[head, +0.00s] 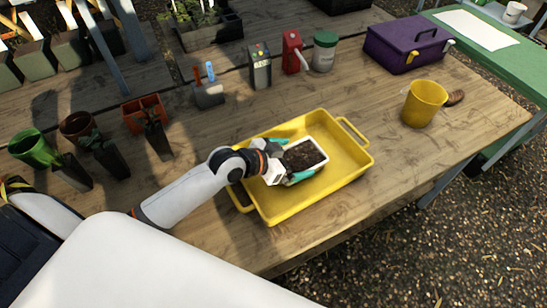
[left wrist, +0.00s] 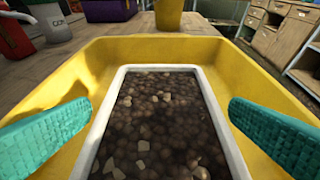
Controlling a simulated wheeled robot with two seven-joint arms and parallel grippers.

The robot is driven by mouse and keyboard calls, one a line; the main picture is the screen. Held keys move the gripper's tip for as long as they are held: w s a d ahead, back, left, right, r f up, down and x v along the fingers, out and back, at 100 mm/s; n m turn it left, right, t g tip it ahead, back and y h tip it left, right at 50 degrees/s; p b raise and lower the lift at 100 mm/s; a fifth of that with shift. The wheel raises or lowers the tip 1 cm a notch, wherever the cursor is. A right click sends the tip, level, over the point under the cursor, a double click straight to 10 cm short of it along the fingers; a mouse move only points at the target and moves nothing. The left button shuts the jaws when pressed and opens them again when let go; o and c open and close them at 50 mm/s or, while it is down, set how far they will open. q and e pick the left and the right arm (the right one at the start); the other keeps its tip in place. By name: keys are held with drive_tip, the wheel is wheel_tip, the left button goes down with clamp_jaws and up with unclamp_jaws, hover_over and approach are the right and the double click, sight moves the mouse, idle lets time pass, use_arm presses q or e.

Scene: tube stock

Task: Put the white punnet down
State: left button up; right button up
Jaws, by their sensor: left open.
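The white punnet (head: 318,143) is a small white-rimmed box filled with brown soil or pebble-like stuff. It sits inside the yellow tray (head: 348,165) on the wooden table. In the left wrist view the punnet (left wrist: 122,85) lies lengthwise ahead of me, within the walls of the yellow tray (left wrist: 262,77). My left gripper (head: 294,160) is open, with its teal fingers on either side of the punnet. In the left wrist view gaps show between the fingers and the punnet's rim. The punnet's underside is hidden. My right gripper is not in view.
A yellow pot (head: 425,104) stands right of the tray, with a brown object (head: 455,97) beside it. A purple toolbox (head: 405,45), a green-lidded tub (head: 324,52) and a red can (head: 292,52) stand behind. Small pots line the left. Bare table lies between tray and yellow pot.

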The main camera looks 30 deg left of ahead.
use_arm(q)
drive_tip(key=v, duration=0.9)
drive_tip(key=shift+s, duration=0.15)
